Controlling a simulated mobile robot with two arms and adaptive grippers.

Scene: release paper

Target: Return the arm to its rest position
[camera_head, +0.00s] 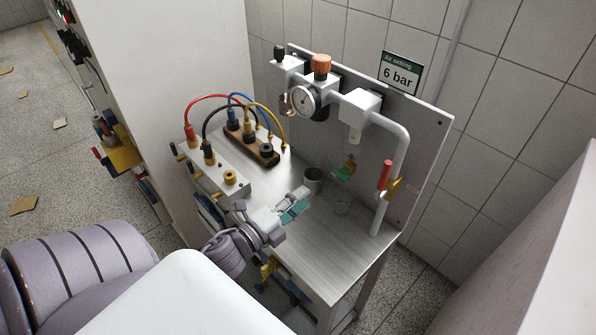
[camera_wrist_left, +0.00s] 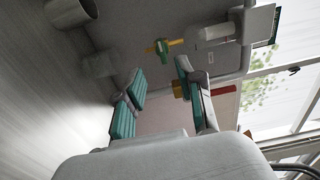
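My left arm comes in from the left in the head view, and its gripper (camera_head: 296,207) hangs above the metal bench (camera_head: 335,262), near the middle of the bench top. In the left wrist view, the two teal-padded fingers of this gripper (camera_wrist_left: 160,74) stand apart, with a clear gap and nothing between them. The gripper is open and empty. I cannot tell its exact height above the bench. My right gripper is not in view.
A grey cup (camera_head: 313,181) and a clear glass (camera_head: 342,204) stand beyond the gripper. A pipe with a red-handled valve (camera_head: 385,176) rises at the right. A terminal box (camera_head: 228,182) with cables is at the left. A gauge (camera_head: 303,101) is on the back panel.

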